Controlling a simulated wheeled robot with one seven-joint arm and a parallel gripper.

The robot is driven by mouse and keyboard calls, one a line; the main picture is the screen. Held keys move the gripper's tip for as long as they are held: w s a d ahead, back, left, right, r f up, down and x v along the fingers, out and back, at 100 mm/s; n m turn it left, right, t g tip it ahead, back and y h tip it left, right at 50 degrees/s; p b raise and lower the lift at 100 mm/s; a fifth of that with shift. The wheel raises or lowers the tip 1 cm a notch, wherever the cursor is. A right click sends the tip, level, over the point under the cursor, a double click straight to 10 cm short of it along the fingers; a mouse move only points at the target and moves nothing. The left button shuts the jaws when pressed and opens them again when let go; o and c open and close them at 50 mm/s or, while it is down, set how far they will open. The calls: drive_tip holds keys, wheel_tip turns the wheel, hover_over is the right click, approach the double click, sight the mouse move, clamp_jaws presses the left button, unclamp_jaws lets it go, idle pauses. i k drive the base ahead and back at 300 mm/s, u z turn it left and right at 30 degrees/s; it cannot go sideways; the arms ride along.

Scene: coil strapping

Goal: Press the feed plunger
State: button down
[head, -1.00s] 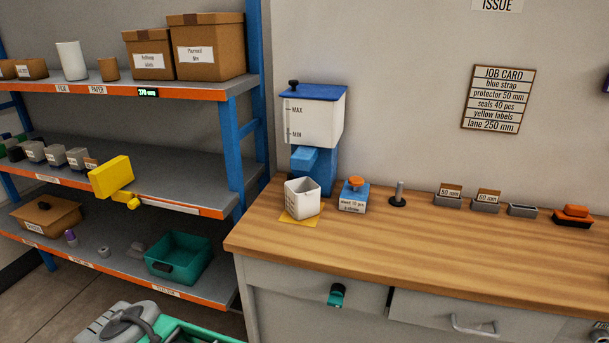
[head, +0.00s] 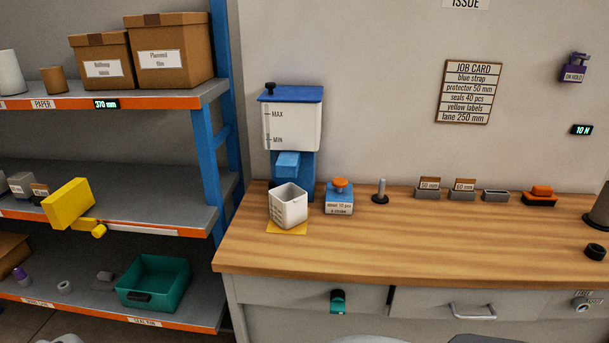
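The feed plunger is an orange knob (head: 340,184) on top of a small blue block (head: 339,199), with a white label that reads about 10 pcs a stroke. It stands on the wooden bench, and the knob sits raised above the block. Left of it is the dispenser, a white hopper (head: 291,125) with a blue lid, MAX and MIN marks and a blue chute (head: 287,164). A white cup (head: 288,206) stands on a yellow mat (head: 287,228) in front of the chute. What the cup holds cannot be made out.
The wooden bench top (head: 420,240) is clear in front. Right of the plunger stand an upright grey post (head: 380,190), small card-marked trays (head: 428,191) and an orange pad (head: 541,192). Shelving with a blue upright (head: 208,160) and a yellow box (head: 68,203) is at left.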

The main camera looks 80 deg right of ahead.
sight(340, 181)
drive_tip(key=i, duration=0.45)
drive_tip(key=z, duration=1.95)
